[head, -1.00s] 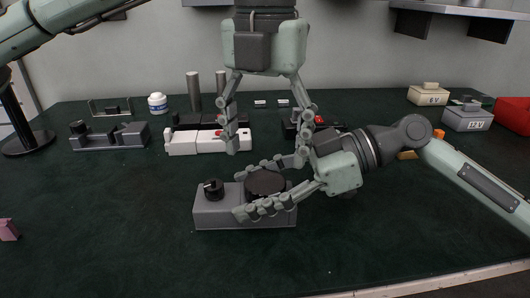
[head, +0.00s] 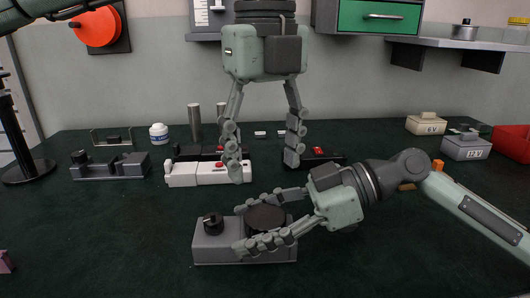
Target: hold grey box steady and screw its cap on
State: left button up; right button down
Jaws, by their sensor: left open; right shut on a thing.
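The grey box (head: 215,245) lies on the near middle of the dark green bench, with a small black knob (head: 213,224) on its left top. The dark round cap (head: 264,217) is at the box's right top. My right gripper (head: 242,229) comes in from the right and is shut on the cap, one finger behind it and one in front. Whether the cap is seated is hidden by the fingers. My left gripper (head: 263,172) hangs above and behind the box, fingers pointing down, open and empty, apart from the box.
Behind stand a white housing (head: 209,174), a dark grey housing (head: 110,167), two metal posts (head: 195,122) and a white jar (head: 159,133). At right are boxes marked 6 V (head: 426,125) and 12 V (head: 467,147) and a red bin (head: 513,142).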

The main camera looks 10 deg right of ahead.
aim_at(265, 216)
pick_arm(q)
jog(key=shift+f, duration=0.1)
jog(key=shift+f, duration=3.95)
jog(key=shift+c, duration=0.3)
jog(key=c, duration=0.9)
jog(key=m, duration=0.5)
jog(key=shift+c, duration=0.2)
jog(key=m, duration=0.4)
jog(key=shift+m, duration=0.4)
jog(key=o, duration=1.3)
